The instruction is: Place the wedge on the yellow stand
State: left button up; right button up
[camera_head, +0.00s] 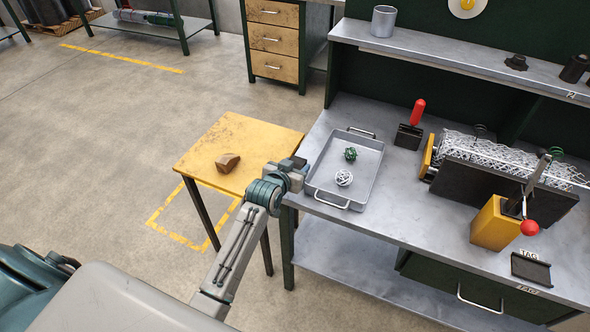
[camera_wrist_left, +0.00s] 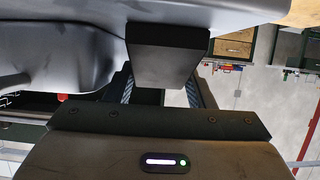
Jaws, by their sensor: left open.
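The brown wedge (camera_head: 228,162) lies on the top of the yellow stand (camera_head: 252,133), left of the middle, with no gripper touching it. My left gripper (camera_head: 299,164) is to the right of the wedge, between the stand's right edge and the workbench tray. It is open. In the left wrist view my left gripper's fingers (camera_wrist_left: 160,95) stand apart, partly hidden behind a dark block, and I see no wedge between them. My right gripper is not in view.
A grey tray (camera_head: 322,189) on the workbench holds a green wire ball (camera_head: 350,154) and a white one (camera_head: 344,178). A bench machine with wire mesh (camera_head: 510,155) stands to the right. The floor left of the stand is clear.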

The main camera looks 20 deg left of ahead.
aim_at(295, 166)
pick_arm(q)
jog(key=c, duration=0.8)
notch_tip(295, 166, up, 9)
jog(key=shift+f+b, duration=0.1)
jog(key=shift+b, duration=0.65)
jog(key=s+d+r, duration=0.1)
jog(key=s, duration=0.2)
jog(key=s+d+r, duration=0.2)
jog(key=s, duration=0.1)
jog(key=s+d+r, duration=0.1)
jog(key=s, duration=0.2)
jog(key=shift+s+d+r, duration=0.15)
jog(key=shift+s+r, duration=0.1)
jog(key=shift+s, duration=0.15)
